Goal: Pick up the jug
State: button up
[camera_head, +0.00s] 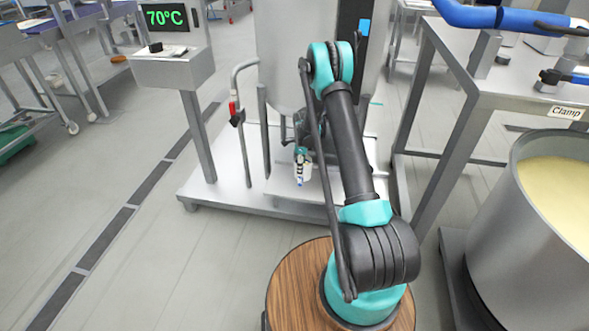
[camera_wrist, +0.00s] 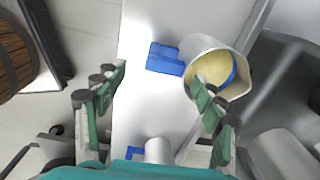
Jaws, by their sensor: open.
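The jug (camera_wrist: 203,45) shows in the wrist view, right of centre. It is pale, with a blue block-like handle (camera_wrist: 165,58) pointing left and a yellowish filling inside. My gripper (camera_wrist: 158,76) is open, with its two green fingers spread apart. The handle appears in the picture between the fingertips, and the right finger covers part of the jug. I cannot tell whether that finger touches it. In the head view my arm hides much of the area around the gripper, and I cannot make out the jug clearly there.
A pale metal platform (camera_head: 225,184) lies beneath a large steel tank (camera_head: 283,45). A post with a 70°C display (camera_head: 168,17) stands at left. A metal table (camera_head: 455,85) and an open vat of yellowish contents (camera_head: 510,245) stand at right.

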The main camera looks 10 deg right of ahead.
jog(key=shift+w+a+f, duration=0.25)
jog(key=shift+w+f, duration=0.05)
jog(key=shift+f, duration=0.4)
jog(key=shift+w+f, duration=0.1)
jog(key=shift+f, duration=3.4)
grip_shut()
